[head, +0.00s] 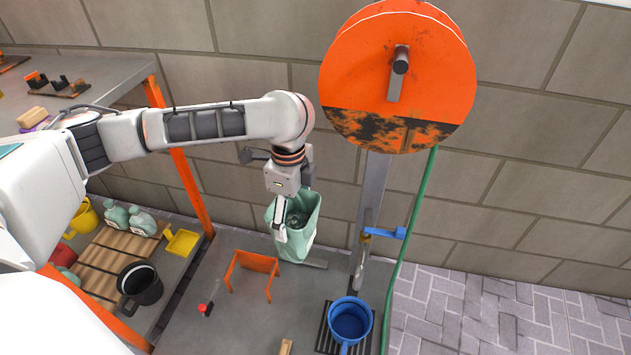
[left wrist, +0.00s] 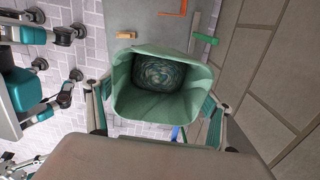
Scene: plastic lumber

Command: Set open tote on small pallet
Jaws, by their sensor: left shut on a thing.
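The open tote (head: 299,243) is a pale green, open-topped container at the middle of the head view. My left gripper (head: 288,212) is shut on it from above, at its rim. The tote looks upright, over the grey counter; I cannot tell whether its base touches. In the left wrist view the tote (left wrist: 127,100) opens toward the camera, with a dark, round, patterned thing inside. The small pallet (head: 112,258), of brown wooden slats, lies on the surface at the left, well left of the tote.
Teal-grey bottles (head: 141,222) stand at the pallet's back edge, with a black bucket (head: 143,287) at its right front. A blue bucket (head: 350,322) and hose reel (head: 397,80) are right.

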